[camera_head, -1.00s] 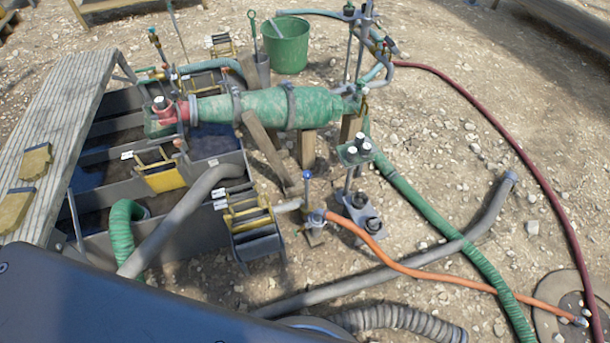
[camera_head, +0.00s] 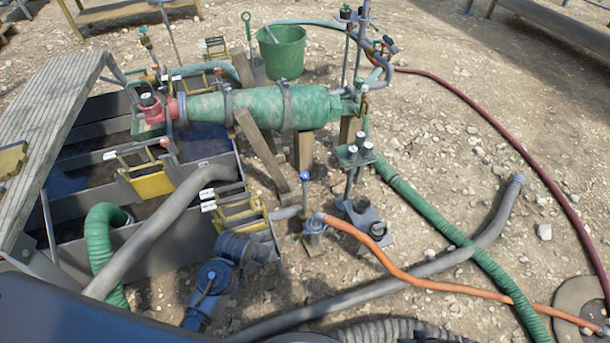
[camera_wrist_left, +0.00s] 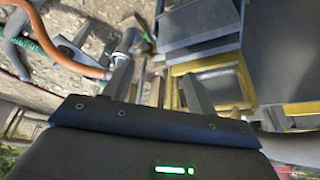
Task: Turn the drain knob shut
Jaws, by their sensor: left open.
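A small blue knob (camera_head: 305,176) tops an upright stem on the valve (camera_head: 314,226) between the tank's grey outlet stub and the orange hose. I take it as the drain knob. My left arm reaches in from the lower left of the head view, its wrist just left of and below that valve; its fingers cannot be made out there. In the left wrist view, my left gripper (camera_wrist_left: 157,76) has its fingers apart and nothing visibly held. The pipe fitting on the orange hose (camera_wrist_left: 65,55) lies beyond the left finger. My right gripper is out of view.
The grey tank (camera_head: 180,245) and a bent grey pipe (camera_head: 165,225) are on the left. The orange hose and a green hose (camera_head: 440,225) cross the gravel on the right.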

